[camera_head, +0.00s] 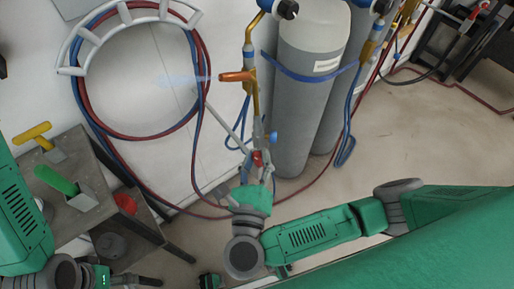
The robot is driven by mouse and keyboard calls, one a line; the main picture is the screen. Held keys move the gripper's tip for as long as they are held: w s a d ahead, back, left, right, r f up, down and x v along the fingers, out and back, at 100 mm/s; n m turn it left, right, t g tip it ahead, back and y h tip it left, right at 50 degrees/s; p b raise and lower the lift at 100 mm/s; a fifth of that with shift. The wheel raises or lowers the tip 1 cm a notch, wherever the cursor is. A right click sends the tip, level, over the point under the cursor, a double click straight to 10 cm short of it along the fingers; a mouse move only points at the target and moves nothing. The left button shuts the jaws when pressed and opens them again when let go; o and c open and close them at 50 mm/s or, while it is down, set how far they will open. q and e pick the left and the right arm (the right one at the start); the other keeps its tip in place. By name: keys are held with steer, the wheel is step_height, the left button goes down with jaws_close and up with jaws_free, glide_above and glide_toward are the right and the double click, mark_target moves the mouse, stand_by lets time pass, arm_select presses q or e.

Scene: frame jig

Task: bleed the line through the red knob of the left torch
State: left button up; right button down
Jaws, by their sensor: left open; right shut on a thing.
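The left torch (256,105) hangs upright in front of the grey cylinder, with a copper-coloured nozzle (237,76) pointing left. A pale blue, see-through streak extends left from the nozzle. Its red knob (257,158) is at the low end, with a blue knob (272,138) just above and to the right. My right gripper (257,170) is at the red knob from below and shut on it; its fingers partly hide the knob. My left gripper (142,281) is at the bottom left edge, partly cut off, open and away from the torch.
Two grey cylinders (305,110) stand behind the torch. Red and blue hoses (88,112) hang coiled on a white wall rack (72,71) and trail down to the torch. A dark metal table (75,215) at left carries yellow-handled (33,133) and green-handled (55,180) tools.

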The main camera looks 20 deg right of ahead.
steer(key=n+p, duration=0.9)
steer(key=p, duration=0.1)
steer(key=shift+r, duration=0.2)
steer(key=n, duration=0.1)
steer(key=n+p, duration=0.1)
steer(key=shift+d+f+n, duration=0.15)
steer(key=shift+f+n, duration=0.05)
steer(key=shift+n, duration=0.2)
steer(key=shift+f+n, duration=0.2)
steer(key=shift+n, duration=1.2)
steer(key=shift+s, duration=0.1)
steer(key=c, duration=1.3)
jaws_free()
steer(key=v, duration=0.7)
steer(key=shift+s+f, duration=0.1)
steer(key=shift+s, duration=0.05)
